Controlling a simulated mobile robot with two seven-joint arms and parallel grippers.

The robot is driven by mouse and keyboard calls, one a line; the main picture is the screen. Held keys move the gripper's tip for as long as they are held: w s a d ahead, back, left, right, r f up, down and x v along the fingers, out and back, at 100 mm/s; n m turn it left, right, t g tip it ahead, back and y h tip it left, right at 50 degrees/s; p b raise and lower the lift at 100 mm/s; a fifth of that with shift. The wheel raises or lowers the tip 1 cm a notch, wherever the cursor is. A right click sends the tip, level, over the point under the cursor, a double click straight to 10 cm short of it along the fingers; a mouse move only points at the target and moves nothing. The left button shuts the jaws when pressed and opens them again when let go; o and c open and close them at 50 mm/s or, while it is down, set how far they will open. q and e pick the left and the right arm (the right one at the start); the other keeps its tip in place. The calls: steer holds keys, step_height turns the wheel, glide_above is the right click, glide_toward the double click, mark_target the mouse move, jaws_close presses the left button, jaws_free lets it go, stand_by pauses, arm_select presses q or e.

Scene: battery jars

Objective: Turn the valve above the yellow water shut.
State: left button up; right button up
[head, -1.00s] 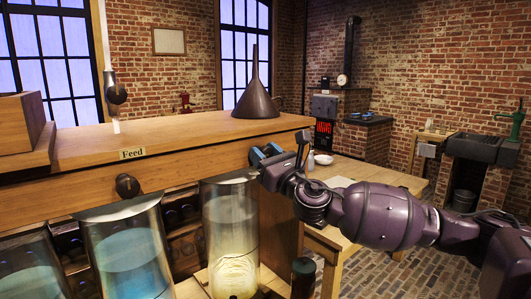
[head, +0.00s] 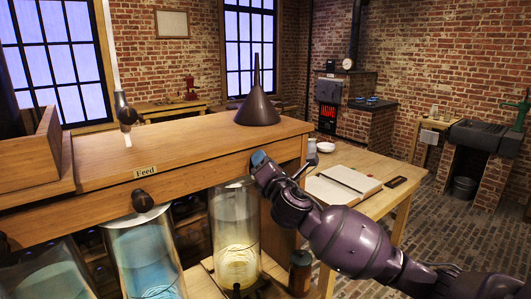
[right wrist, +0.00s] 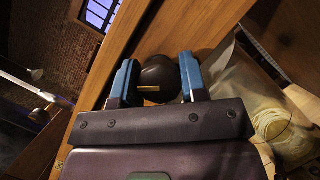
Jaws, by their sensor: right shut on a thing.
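The glass jar with yellow water (head: 237,235) stands under the front of the wooden bench top, right of the jar with blue water (head: 145,260). My right gripper (head: 259,160) is at the bench front just above and right of the yellow jar. In the right wrist view its two blue fingers (right wrist: 157,78) are on either side of a dark round valve knob (right wrist: 160,72) with a small yellow mark, and are shut on it. In the head view the gripper hides this knob. The yellow jar also shows in the right wrist view (right wrist: 283,130). My left gripper is not in view.
Another dark valve knob (head: 144,197) sits above the blue jar, below the "Feed" label (head: 145,171). A dark funnel (head: 258,108) stands on the bench top. A table with an open book (head: 345,183) is behind my right arm.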

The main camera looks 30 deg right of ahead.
steer(key=shift+r+m+g+p, duration=0.1)
steer(key=shift+m+g+p, duration=0.45)
steer(key=shift+m, duration=0.55)
steer(key=m+p, duration=0.1)
steer(key=m, duration=0.1)
steer(key=shift+m+g+h, duration=0.25)
steer(key=shift+m+h, duration=0.05)
steer(key=shift+m+g, duration=0.4)
steer(key=shift+m, duration=0.4)
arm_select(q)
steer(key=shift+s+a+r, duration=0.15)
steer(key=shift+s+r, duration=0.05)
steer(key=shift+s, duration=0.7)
arm_select(e)
steer(key=shift+m, duration=0.5)
steer(key=o, duration=0.9)
